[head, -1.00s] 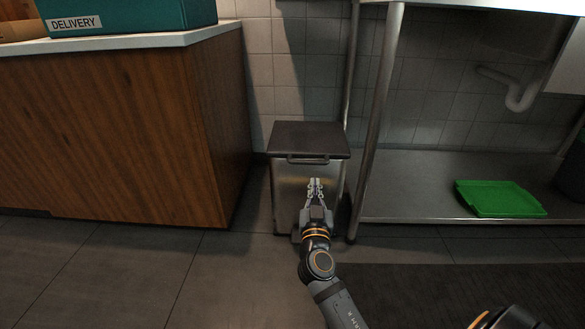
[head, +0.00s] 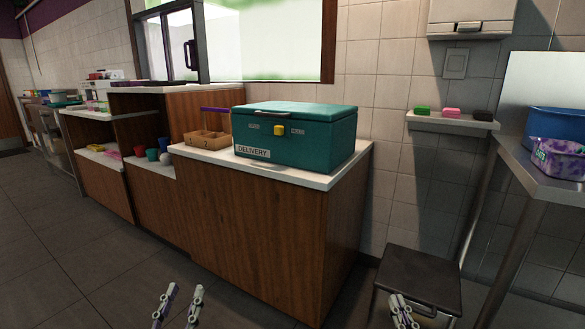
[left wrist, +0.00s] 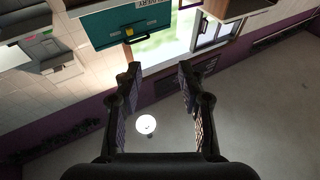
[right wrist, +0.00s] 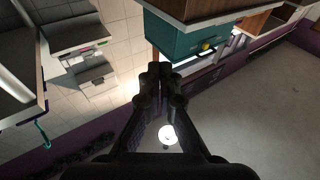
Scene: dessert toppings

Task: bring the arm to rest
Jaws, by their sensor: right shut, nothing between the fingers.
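My left gripper (head: 178,305) shows at the bottom of the head view with its two fingers apart. In the left wrist view its fingers (left wrist: 160,75) are spread wide with nothing between them. Most of both arms is out of the head view.
A teal delivery box (head: 297,138) stands on the white-topped wooden counter (head: 270,172), beside a divided wooden carrier (head: 208,138). A wall shelf (head: 450,123) holds sponges. A steel table (head: 545,178) with a blue tub (head: 556,128) is at right. Floor at left is clear.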

